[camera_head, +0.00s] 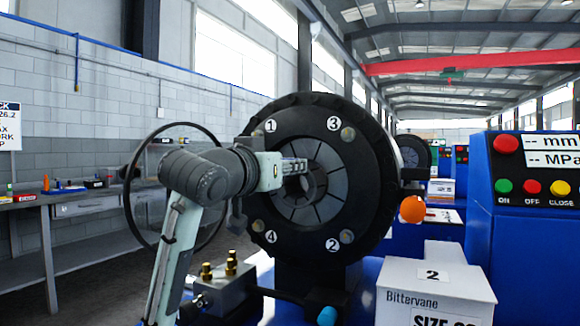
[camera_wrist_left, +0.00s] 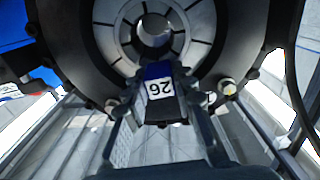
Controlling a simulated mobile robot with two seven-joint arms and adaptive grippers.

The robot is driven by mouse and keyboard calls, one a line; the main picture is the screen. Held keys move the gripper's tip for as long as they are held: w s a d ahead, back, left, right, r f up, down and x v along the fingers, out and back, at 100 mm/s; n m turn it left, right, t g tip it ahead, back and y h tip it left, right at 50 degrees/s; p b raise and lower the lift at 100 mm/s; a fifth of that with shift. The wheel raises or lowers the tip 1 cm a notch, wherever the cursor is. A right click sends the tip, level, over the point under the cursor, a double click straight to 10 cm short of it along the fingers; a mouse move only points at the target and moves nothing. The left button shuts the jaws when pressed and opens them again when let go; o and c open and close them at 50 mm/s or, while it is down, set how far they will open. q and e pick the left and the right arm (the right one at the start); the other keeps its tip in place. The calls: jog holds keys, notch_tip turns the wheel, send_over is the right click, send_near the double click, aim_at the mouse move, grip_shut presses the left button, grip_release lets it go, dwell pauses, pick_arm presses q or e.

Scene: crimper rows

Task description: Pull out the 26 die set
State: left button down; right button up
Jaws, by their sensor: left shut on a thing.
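The crimper (camera_head: 370,165) has a round black head with corner numbers 1 to 4 and a ring of grey die segments (camera_head: 325,190) around its central hole. My left gripper (camera_head: 294,168) reaches in from the left, in front of this ring. In the left wrist view my left gripper (camera_wrist_left: 162,98) is shut on a blue piece with a white "26" label (camera_wrist_left: 161,88). The grey ring (camera_wrist_left: 152,30) shows behind it. I cannot tell whether the piece still touches the ring. The gripper hides part of the ring in the head view. My right gripper is not in view.
A white Bittervane box (camera_head: 435,290) marked 2 stands at the lower right. A blue control panel (camera_head: 530,190) with buttons is at the right. An orange ball knob (camera_head: 412,209) sits beside the head. A workbench (camera_head: 50,200) runs along the left wall.

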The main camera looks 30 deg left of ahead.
pick_arm(q)
jog(key=shift+s+r, duration=0.2)
jog(key=shift+s, duration=2.1)
